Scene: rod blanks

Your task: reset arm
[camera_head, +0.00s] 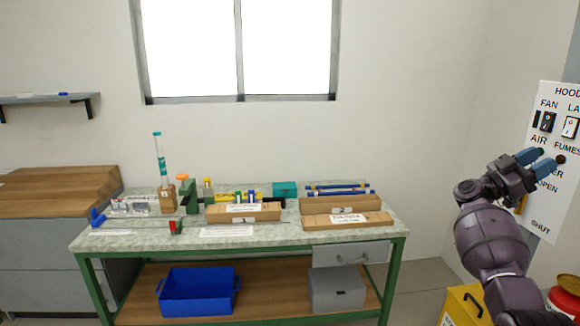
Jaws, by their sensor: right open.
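My right arm rises from the lower right corner, and its gripper (546,158) is up in front of the white wall panel. The gripper is open, with blue fingers and no object visible between them. From this view I cannot tell whether a fingertip touches the panel. The panel (548,205) carries FAN, AIR and FUMES labels and black and white switches; my gripper hides part of its lower lettering. My left arm and gripper are not in view.
A green-framed workbench (240,246) holds wooden trays (347,221), a tall tube (160,155) and small tools. A blue bin (199,291) and a grey box (337,289) sit on its lower shelf. A yellow bin (462,306) stands below my right arm.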

